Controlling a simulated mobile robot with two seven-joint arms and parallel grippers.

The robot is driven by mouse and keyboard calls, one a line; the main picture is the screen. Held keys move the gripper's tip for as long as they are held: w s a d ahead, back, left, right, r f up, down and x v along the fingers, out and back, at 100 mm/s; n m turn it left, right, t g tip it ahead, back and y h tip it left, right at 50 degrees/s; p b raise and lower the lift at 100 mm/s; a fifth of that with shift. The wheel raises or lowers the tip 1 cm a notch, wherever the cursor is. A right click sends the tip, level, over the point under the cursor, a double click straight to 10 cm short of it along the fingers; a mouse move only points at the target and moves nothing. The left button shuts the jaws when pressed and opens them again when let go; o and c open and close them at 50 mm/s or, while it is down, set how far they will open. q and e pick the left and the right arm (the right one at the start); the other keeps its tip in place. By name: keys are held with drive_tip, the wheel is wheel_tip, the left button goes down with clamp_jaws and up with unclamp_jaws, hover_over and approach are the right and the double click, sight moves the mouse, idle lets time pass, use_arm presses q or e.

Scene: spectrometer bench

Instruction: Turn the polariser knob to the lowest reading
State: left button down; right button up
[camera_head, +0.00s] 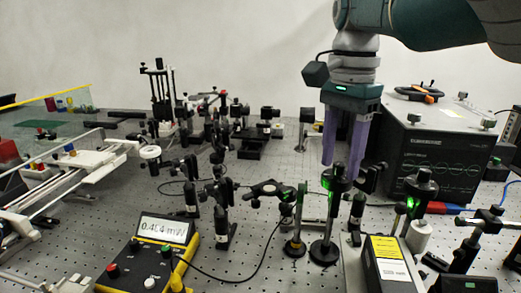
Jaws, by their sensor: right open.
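My right gripper (342,161) comes down from the top right with two purple fingers apart and nothing seen between them. Its fingertips are just above or behind a black post-mounted optic with a green glow (338,179); I cannot tell if they touch it. I cannot tell for sure which part is the polariser knob. A second black mount with a green glow (418,187) stands to the right. The yellow and black power meter (150,262) at the front left shows about 0.464 mW, with the middle digit unclear. My left gripper is not in view.
A yellow-labelled box (390,262) is at the front right. Several post mounts crowd the perforated bench (275,272). A black cable (245,278) runs from the meter.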

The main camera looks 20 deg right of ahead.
clamp_jaws()
idle(0.3)
idle(0.3)
